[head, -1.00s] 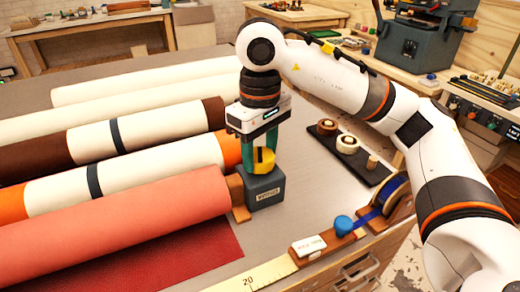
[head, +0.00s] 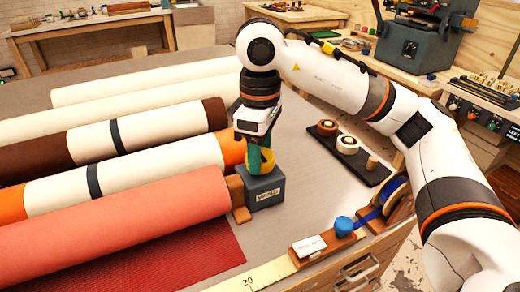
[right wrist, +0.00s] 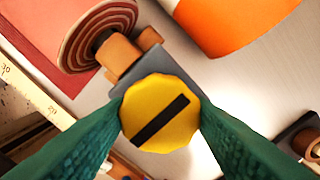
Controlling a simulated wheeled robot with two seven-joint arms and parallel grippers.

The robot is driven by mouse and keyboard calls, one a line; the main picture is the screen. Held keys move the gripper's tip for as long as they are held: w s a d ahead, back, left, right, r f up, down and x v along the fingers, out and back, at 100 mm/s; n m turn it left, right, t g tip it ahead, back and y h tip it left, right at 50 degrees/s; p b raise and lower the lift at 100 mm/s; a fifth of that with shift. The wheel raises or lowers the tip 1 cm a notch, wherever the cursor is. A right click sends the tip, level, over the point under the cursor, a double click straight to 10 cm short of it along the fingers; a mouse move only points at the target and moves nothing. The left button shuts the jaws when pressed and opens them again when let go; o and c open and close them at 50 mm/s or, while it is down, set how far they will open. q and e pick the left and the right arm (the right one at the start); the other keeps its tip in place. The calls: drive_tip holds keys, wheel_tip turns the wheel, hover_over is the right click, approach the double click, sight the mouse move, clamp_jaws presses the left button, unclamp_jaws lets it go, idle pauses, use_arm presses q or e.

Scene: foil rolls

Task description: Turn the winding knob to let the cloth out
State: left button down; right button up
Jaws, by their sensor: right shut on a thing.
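The winding knob (head: 261,160) is yellow and sits on top of a grey box (head: 265,188) at the right end of the salmon roll (head: 120,222). In the right wrist view the knob (right wrist: 160,114) shows a black bar running from lower left to upper right. My right gripper (head: 259,158) points down from above and is shut on the knob; its green fingers touch both sides (right wrist: 160,115). Dark red cloth (head: 190,262) lies flat in front of the salmon roll. My left gripper is not in view.
Several other rolls, cream, brown-ended and orange-ended (head: 130,185), lie behind the salmon one. A measuring strip (head: 250,281), a blue knob (head: 343,226) and a blue ribbon reel (head: 396,195) line the front edge. A black tray (head: 368,172) stands right of the box.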

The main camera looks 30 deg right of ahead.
drive_tip(key=o, duration=1)
drive_tip(key=shift+r, duration=0.1)
wheel_tip(320, 180, up, 12)
drive_tip(key=p, duration=0.3)
